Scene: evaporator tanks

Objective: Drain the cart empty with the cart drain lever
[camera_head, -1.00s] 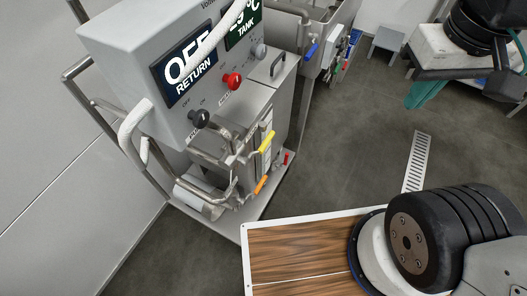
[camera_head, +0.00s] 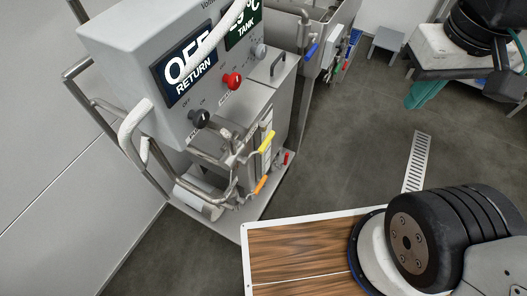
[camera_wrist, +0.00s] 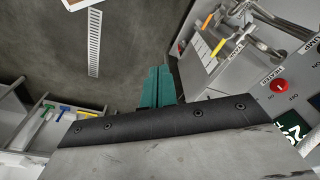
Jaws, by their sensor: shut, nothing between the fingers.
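The steel cart (camera_head: 275,110) stands at left in the head view, under a grey control box (camera_head: 130,50). Low on its side are a yellow lever (camera_head: 266,142), an orange lever (camera_head: 261,184) and a small red lever (camera_head: 285,158). The wrist view shows the yellow lever (camera_wrist: 221,47), orange lever (camera_wrist: 207,20) and red lever (camera_wrist: 180,47). I cannot read which one is the cart drain. My gripper (camera_wrist: 158,86), with teal fingers, is shut and empty. It also shows in the head view (camera_head: 421,95), right of the cart and apart from the levers.
The control box carries black (camera_head: 199,118) and red (camera_head: 232,80) knobs; its return display (camera_head: 185,70) reads OFF. A tank with a blue lever (camera_head: 312,51) stands behind. A floor grate (camera_head: 417,160) and open floor lie between the cart and my arm. A small grey stool (camera_head: 386,42) is farther back.

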